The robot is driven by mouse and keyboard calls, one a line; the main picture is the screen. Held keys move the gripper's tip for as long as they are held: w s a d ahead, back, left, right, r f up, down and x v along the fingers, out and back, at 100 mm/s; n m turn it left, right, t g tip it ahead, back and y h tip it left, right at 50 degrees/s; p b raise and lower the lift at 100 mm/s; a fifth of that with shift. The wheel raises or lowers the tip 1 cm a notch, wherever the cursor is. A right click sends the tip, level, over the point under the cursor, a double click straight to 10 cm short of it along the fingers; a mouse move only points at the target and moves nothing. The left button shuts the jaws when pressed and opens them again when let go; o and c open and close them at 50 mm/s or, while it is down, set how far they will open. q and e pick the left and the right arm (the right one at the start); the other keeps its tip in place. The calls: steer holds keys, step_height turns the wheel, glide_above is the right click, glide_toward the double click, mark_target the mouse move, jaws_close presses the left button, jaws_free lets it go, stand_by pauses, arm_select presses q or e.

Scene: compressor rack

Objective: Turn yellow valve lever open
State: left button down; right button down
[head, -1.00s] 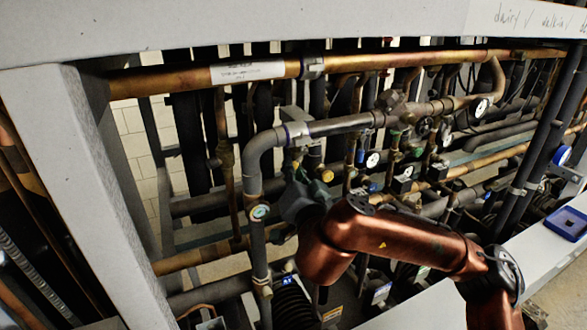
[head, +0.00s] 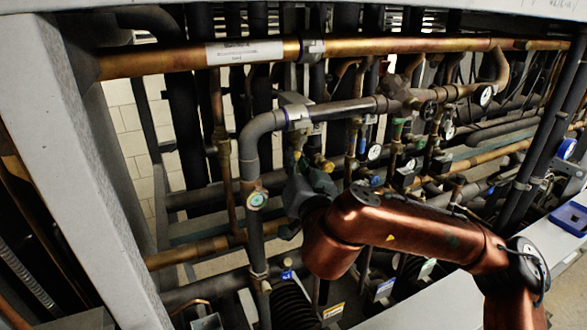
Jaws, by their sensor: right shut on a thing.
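My right arm comes in from the lower right. Its dark grey right gripper (head: 300,172) reaches in among the pipes, just below the grey pipe with the silver clamp. A small yellow part, seemingly the yellow valve lever (head: 322,163), shows right beside the gripper's far end. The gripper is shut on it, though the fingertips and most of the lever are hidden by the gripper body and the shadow. The lever's exact angle cannot be made out. My left gripper is not in view.
A copper pipe (head: 390,47) with a white label crosses above. Several gauges and valves crowd the right. A blue tray (head: 569,218) lies on the pale ledge at right.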

steer(key=n+b, duration=0.1)
steer(key=d+n+b, duration=0.1)
steer(key=n+b, duration=0.1)
steer(key=d+n+b, duration=0.1)
steer(key=n+b, duration=0.1)
steer(key=shift+w+f+t+y, duration=0.15)
steer(key=shift+w+t+y, duration=0.25)
steer(key=c, duration=2)
jaws_free()
steer(key=shift+w, duration=0.1)
steer(key=shift+o, duration=0.2)
